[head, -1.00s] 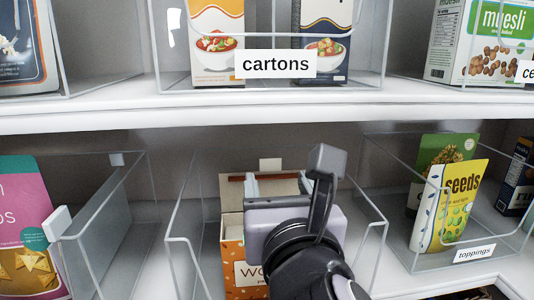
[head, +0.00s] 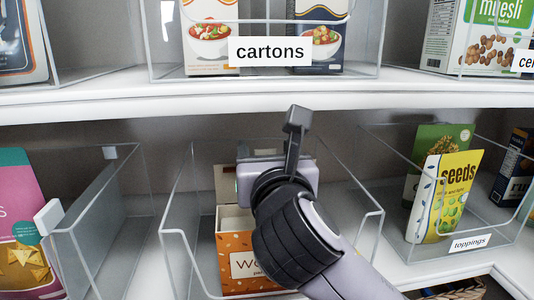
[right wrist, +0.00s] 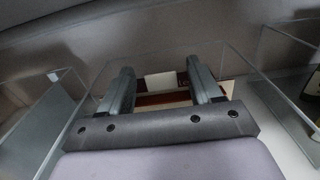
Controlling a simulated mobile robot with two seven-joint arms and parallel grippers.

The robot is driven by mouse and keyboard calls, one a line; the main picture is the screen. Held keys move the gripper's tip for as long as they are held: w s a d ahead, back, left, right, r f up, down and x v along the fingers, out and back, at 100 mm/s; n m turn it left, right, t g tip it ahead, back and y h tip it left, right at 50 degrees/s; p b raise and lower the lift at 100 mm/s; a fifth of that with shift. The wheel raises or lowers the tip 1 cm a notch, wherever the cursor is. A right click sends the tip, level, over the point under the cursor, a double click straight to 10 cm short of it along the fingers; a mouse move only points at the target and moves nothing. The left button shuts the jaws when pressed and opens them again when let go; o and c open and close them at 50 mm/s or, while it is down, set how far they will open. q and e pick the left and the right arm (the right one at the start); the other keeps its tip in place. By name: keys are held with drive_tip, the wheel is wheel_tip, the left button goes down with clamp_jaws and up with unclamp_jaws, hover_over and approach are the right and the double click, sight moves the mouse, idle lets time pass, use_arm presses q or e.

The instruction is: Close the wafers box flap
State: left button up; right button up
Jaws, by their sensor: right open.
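The wafers box (head: 236,245) is orange with white dots and a partly hidden label. It stands upright in a clear bin on the lower shelf, its top open and its pale inside showing. A pale flap (head: 226,182) stands up at its back, partly covered by my right gripper (head: 277,170). In the right wrist view, the two fingers of my right gripper (right wrist: 162,85) are spread apart. A white tab and the flap's red-brown strip (right wrist: 160,100) show between and beyond them. Contact with the flap cannot be told. My left gripper is not in view.
Clear walls of the bin (head: 180,215) rise on both sides of the box. The toppings bin (head: 400,225) with a seeds pouch (head: 447,195) is at right. A pink pouch (head: 30,225) is at left. The upper shelf edge (head: 270,102) runs above.

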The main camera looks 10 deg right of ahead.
clamp_jaws()
drive_tip(key=shift+s, duration=0.15)
